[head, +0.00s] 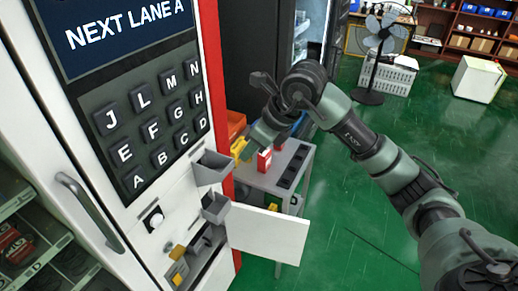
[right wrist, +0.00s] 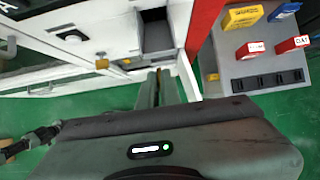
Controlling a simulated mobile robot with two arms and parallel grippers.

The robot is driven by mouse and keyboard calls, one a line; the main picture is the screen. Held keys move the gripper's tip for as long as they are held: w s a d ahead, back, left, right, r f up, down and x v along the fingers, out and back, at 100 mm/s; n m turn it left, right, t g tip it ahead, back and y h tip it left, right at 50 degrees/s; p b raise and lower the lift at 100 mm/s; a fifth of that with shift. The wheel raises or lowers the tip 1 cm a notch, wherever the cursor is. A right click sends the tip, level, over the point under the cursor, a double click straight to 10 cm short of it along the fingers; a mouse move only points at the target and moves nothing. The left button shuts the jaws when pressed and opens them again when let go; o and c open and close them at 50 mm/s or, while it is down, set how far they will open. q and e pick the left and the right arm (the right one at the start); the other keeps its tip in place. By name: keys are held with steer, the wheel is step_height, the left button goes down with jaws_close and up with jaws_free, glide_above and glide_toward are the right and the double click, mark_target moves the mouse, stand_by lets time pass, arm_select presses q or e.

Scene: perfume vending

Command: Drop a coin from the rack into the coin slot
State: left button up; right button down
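The vending machine (head: 180,190) fills the left of the head view, with a lettered keypad (head: 155,115) under a screen. My right gripper (head: 248,148) is beside the machine's red edge. In the right wrist view its fingers (right wrist: 159,82) are close together with a thin brownish sliver between the tips; I cannot tell if it is a coin. No coin shows clearly. My left gripper is not in view.
A grey cart (head: 262,181) with a row of dark slots (head: 291,165) and a red box (head: 264,160) stands right of the machine.

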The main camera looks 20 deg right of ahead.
steer(key=shift+w+a+f, duration=0.1)
steer(key=shift+w+a, duration=0.25)
steer(key=shift+w+a+f, duration=0.3)
steer(key=shift+w+a, duration=0.15)
steer(key=shift+w, duration=0.25)
steer(key=w+a+f, duration=0.2)
steer(key=w, duration=0.1)
steer(key=shift+w+a+f+b, duration=0.15)
steer(key=shift+w+a+b, duration=0.1)
steer(key=shift+a+b, duration=0.15)
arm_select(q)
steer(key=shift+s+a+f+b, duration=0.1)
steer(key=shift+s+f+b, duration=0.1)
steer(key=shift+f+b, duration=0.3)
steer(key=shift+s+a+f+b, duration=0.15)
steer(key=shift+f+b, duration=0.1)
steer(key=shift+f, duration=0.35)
arm_select(e)
steer(key=shift+w+a+f, duration=0.6)
steer(key=shift+w+f, duration=0.2)
steer(key=shift+f, duration=0.1)
